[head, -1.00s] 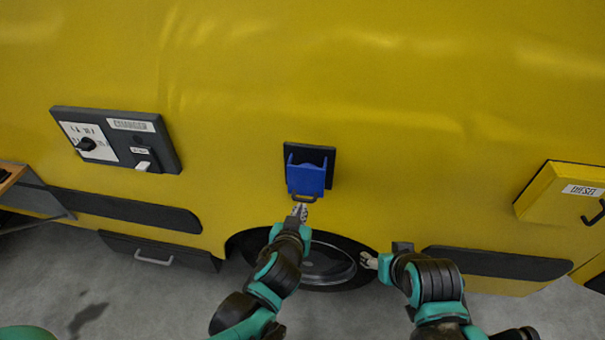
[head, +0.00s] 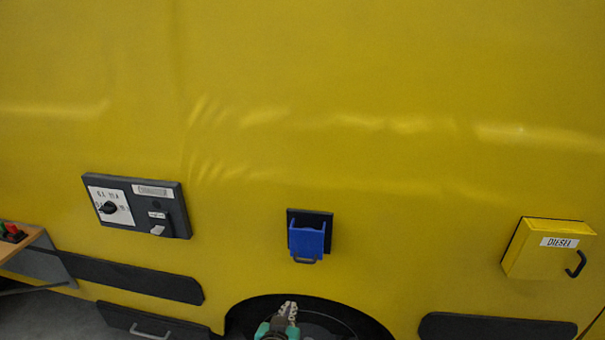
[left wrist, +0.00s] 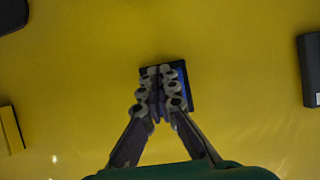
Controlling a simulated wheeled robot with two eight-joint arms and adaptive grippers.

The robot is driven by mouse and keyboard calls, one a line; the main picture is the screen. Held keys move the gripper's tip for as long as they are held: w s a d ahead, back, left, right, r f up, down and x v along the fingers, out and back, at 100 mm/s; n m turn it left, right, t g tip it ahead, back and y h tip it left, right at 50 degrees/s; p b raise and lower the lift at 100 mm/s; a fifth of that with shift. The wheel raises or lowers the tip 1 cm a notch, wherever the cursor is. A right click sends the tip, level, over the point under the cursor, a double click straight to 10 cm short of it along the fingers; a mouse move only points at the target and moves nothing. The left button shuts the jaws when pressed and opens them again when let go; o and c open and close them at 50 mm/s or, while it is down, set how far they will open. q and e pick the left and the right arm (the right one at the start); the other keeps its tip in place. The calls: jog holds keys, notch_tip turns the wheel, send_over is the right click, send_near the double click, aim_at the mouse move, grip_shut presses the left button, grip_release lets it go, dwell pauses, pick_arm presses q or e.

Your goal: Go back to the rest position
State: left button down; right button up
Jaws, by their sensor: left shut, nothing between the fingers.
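My left gripper (head: 289,312) is at the bottom middle of the head view, shut and empty, in front of the dark wheel arch and below the blue holder (head: 307,240). The blue holder has a dark handle at its lower edge and sits on a black plate on the yellow vehicle side; the gripper is apart from it in the head view. In the left wrist view the shut fingers (left wrist: 162,90) cover most of the holder and its black plate (left wrist: 188,83). My right gripper is out of view.
A charger panel (head: 140,207) with a knob is at left on the yellow wall (head: 350,80). A yellow diesel box (head: 530,258) with a black handle is at right. A drawer (head: 150,325) is low at left. A bench (head: 22,245) with a red item stands at the left edge.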

pick_arm(q)
jog(key=s+a+n+g+y, duration=0.1)
jog(key=s+a+g, duration=0.4)
jog(key=s+a, duration=0.8)
jog(key=shift+s+a+r+n+y, duration=0.35)
jog(key=shift+s+a+n+y, duration=0.05)
jog(key=shift+a, duration=0.15)
